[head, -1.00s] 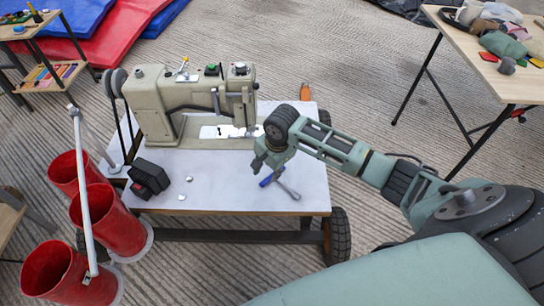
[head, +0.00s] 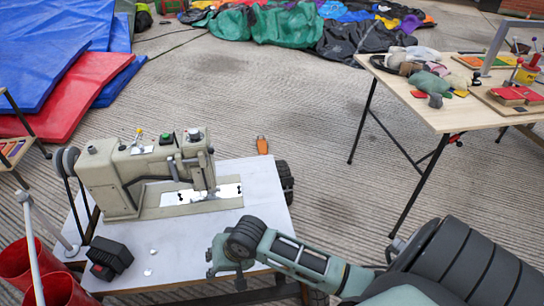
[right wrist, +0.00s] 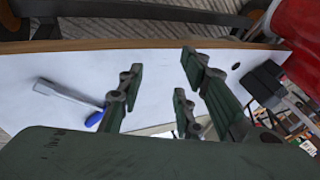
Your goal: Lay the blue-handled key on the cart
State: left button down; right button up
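The blue-handled key (right wrist: 75,102), with a grey metal shaft, lies flat on the white top of the cart (head: 160,240) in the right wrist view. My right gripper (right wrist: 160,72) is open and empty above the cart top, with the blue handle close beside one finger. In the head view the right gripper (head: 222,268) hangs over the cart's front right part. The key does not show there; the gripper and arm cover that area. My left gripper is in neither view.
A beige sewing machine (head: 150,175) fills the back of the cart. A black block (head: 108,258) and small pale pieces lie at front left. Red buckets (head: 62,290) stand left of the cart. A wooden table (head: 460,105) with cloth items stands at the right.

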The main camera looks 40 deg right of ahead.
jog(key=s+d+f+n+g+h, duration=0.2)
jog(key=s+f+n, duration=0.6)
jog(key=s+f, duration=1)
jog(key=shift+s+d, duration=0.15)
jog(key=shift+s, duration=1.05)
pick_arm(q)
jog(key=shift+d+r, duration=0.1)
pick_arm(e)
jog(key=shift+r, duration=0.1)
